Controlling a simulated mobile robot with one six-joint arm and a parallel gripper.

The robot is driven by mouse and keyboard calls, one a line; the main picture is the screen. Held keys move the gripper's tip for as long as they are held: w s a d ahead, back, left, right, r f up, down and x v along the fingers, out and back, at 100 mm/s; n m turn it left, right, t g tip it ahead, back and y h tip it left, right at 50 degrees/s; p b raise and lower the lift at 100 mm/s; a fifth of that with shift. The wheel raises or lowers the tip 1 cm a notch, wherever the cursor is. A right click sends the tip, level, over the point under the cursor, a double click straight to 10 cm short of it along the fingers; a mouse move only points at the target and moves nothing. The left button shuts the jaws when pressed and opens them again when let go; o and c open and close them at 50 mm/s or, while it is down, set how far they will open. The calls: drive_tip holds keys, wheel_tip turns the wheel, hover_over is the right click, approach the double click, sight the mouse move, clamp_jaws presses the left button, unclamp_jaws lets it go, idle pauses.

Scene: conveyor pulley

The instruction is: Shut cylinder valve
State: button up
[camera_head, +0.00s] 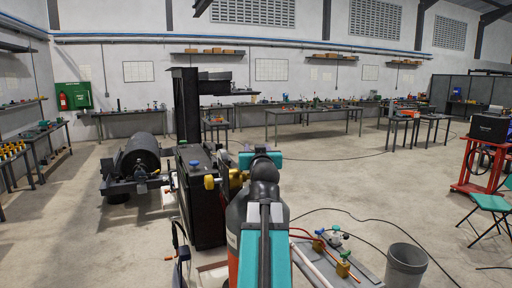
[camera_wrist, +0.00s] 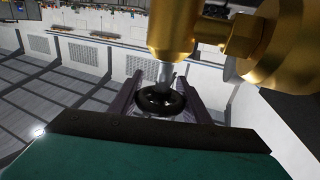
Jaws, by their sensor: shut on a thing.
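A brass cylinder valve (camera_wrist: 172,32) fills the upper right of the wrist view, with a thick side fitting to its right. Its metal stem leads down to a round black handwheel (camera_wrist: 160,102). My gripper (camera_wrist: 162,90) has its two dark fingers on either side of the handwheel and is shut on it. In the head view, brass valve parts (camera_head: 236,178) show just left of my arm, above a dark gas cylinder (camera_head: 236,214). My arm hides the handwheel, the fingertips and much of the cylinder there.
A grey bin (camera_head: 404,268) stands on the floor at the lower right, beside a plate with brass regulators (camera_head: 343,264) and hoses. A black drum machine (camera_head: 137,158) is at the left. A red cart (camera_head: 480,165) and green chair (camera_head: 490,204) stand right. Open floor lies between.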

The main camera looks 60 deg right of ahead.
idle(0.5)
drive_tip(key=o, duration=1)
drive_tip(key=shift+o, duration=0.2)
drive_tip(key=shift+s+a, duration=0.1)
drive_tip(key=shift+b+v, duration=0.6)
drive_tip(key=shift+v, duration=0.85)
drive_tip(key=b+v, duration=1)
drive_tip(key=b, duration=0.2)
drive_tip(key=shift+a, duration=0.35)
